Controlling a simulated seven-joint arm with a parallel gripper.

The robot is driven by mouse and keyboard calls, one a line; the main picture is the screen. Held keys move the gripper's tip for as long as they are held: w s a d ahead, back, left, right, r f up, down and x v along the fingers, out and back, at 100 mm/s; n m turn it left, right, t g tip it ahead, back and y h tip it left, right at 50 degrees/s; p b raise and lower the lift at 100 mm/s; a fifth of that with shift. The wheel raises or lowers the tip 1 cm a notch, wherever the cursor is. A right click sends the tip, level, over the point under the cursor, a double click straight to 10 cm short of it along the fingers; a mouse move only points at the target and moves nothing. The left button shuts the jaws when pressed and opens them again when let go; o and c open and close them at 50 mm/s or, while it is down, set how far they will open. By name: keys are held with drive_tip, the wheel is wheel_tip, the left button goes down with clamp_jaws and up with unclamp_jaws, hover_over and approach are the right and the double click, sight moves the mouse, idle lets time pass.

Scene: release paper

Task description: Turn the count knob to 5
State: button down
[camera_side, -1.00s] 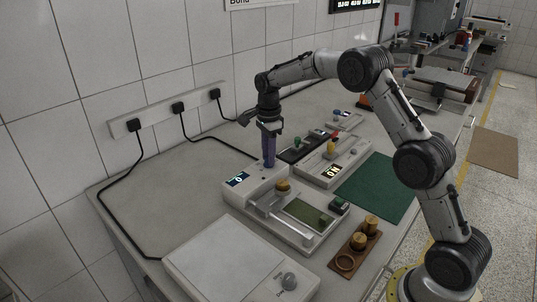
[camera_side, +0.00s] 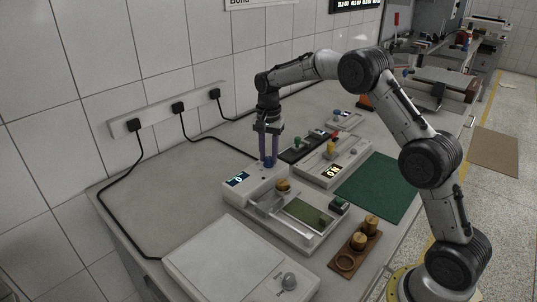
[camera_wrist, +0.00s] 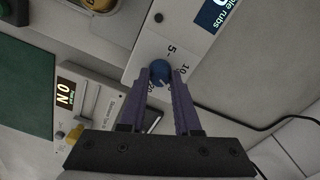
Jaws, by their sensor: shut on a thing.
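The count knob (camera_wrist: 160,72) is blue and round. It sits on a pale panel (camera_wrist: 146,55) printed with 5, 10 and what looks like 20 around it. In the wrist view the 5 is above the knob, the 10 to its right and the 20 below. My gripper (camera_wrist: 161,76) has its two purple fingers shut on the knob, one on each side. A pale mark shows on the knob's lower part; its exact pointing is too small to tell. In the side view my gripper (camera_side: 269,163) points straight down onto the white machine (camera_side: 240,197), hiding most of the knob.
The machine's blue display (camera_side: 237,179) seems to read 0. Another unit with an ON display (camera_side: 332,171) and coloured knobs stands behind to the right. A green mat (camera_side: 375,188), a wooden weight holder (camera_side: 346,264) and a white scale (camera_side: 222,262) lie nearby.

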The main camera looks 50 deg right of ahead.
drive_tip(key=n, duration=0.5)
drive_tip(key=shift+n, duration=0.3)
drive_tip(key=n, duration=0.5)
drive_tip(key=shift+r, duration=0.1)
drive_tip(key=n, duration=1.1)
drive_tip(key=shift+n, duration=0.4)
drive_tip(key=c, duration=0.6)
unclamp_jaws()
